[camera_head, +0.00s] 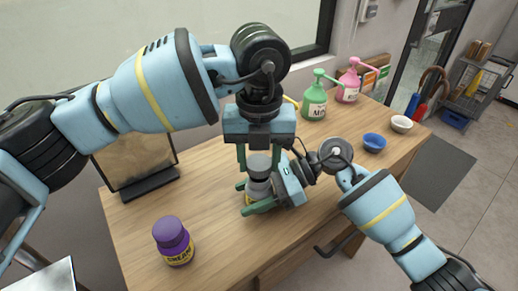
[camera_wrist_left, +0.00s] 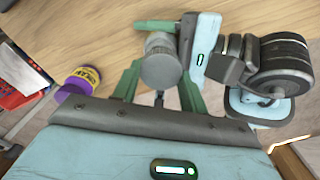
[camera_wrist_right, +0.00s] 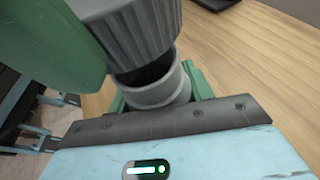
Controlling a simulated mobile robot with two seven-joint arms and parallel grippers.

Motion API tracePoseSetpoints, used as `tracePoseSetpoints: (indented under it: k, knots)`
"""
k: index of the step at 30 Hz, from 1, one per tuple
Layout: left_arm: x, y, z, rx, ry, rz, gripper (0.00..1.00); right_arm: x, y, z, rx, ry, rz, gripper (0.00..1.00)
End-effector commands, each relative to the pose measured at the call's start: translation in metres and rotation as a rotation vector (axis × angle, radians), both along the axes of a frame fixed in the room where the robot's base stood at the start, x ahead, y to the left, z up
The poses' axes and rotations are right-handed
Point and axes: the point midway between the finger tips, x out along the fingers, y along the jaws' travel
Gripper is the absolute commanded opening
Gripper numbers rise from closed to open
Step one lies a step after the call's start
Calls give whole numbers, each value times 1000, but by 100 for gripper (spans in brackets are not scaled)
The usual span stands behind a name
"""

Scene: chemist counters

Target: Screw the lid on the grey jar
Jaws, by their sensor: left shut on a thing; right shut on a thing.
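The grey jar (camera_head: 259,187) stands upright on the wooden counter, with a bit of yellow label low down. In the right wrist view its grey body (camera_wrist_right: 160,92) shows below a dark neck. My right gripper (camera_head: 254,196) is shut around the jar from the right. The grey ribbed lid (camera_head: 258,163) is above the jar, in my left gripper (camera_head: 259,160), which points down and is shut on it. The lid also shows in the left wrist view (camera_wrist_left: 160,66) and the right wrist view (camera_wrist_right: 132,25). A dark band of neck shows between lid and jar; I cannot tell whether the threads meet.
A purple jar (camera_head: 173,243) stands at the counter's front left. A framed board (camera_head: 140,170) is at the back left. Green (camera_head: 314,100) and pink (camera_head: 348,84) pump bottles, a blue bowl (camera_head: 374,142) and a white bowl (camera_head: 401,124) stand to the right.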

Motion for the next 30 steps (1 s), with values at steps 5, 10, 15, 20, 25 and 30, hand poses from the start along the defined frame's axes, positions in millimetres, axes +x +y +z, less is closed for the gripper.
tracePoseSetpoints:
  k: [5,10,15,20,25,30]
  knots:
    - [0,0,1,0,-1,0,22,0,0,0,0,0,0,10]
    - [0,0,1,0,-1,1,22,0,0,0,0,0,0,10]
    - [0,0,-2,0,0,1,22,0,0,0,0,0,0,10]
    - [0,0,-10,-1,0,1,22,0,0,0,0,0,0,10]
    - [0,0,-17,-1,1,1,22,0,0,0,0,0,0,10]
    - [0,0,-17,-1,0,1,22,0,0,0,0,0,0,10]
